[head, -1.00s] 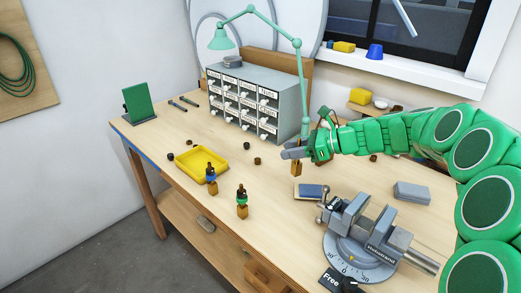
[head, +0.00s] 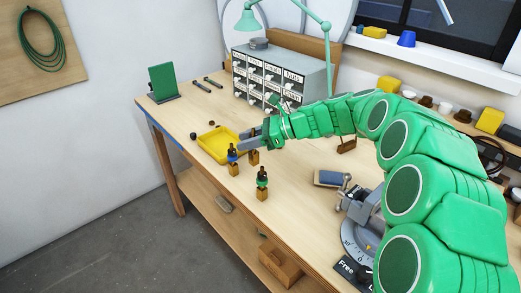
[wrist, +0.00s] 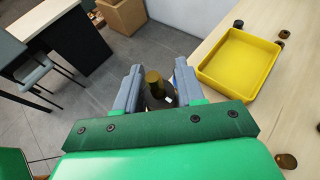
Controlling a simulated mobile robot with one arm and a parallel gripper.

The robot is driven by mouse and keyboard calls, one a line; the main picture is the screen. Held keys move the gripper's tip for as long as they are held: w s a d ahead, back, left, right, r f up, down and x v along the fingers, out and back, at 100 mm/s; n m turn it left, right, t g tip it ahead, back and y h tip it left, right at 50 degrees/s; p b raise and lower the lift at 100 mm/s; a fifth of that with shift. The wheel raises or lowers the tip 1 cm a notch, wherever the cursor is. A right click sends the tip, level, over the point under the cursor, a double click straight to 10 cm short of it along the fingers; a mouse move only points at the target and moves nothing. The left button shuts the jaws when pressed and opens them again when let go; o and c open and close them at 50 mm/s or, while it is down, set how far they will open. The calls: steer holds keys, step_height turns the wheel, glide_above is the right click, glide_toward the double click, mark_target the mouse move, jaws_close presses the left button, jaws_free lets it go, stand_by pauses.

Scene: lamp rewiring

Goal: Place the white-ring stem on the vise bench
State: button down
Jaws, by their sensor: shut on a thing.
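My gripper (head: 258,137) is shut on a stem with a wooden block-like lower end (head: 254,157), above the left part of the workbench beside the yellow tray. In the wrist view a brassy cylinder (wrist: 154,84) stands between the fingers (wrist: 155,90). The fingers hide its ring, so I cannot tell the ring's colour. A blue-ring stem (head: 233,156) and a green-ring stem (head: 262,178) stand upright near the front edge, to the left and front of my gripper. The grey vise (head: 368,212) is at the right, partly hidden by my arm.
The yellow tray (head: 213,153) lies left of my gripper and also shows in the wrist view (wrist: 240,65). A labelled drawer cabinet (head: 280,80) and a green lamp (head: 246,20) stand behind. A blue-topped block (head: 328,178) lies by the vise. The bench's middle front is fairly clear.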

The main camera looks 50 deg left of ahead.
steer(key=shift+f, duration=3.65)
steer(key=shift+f, duration=0.1)
steer(key=c, duration=0.7)
jaws_free()
steer(key=shift+w, duration=0.1)
steer(key=shift+v, duration=6)
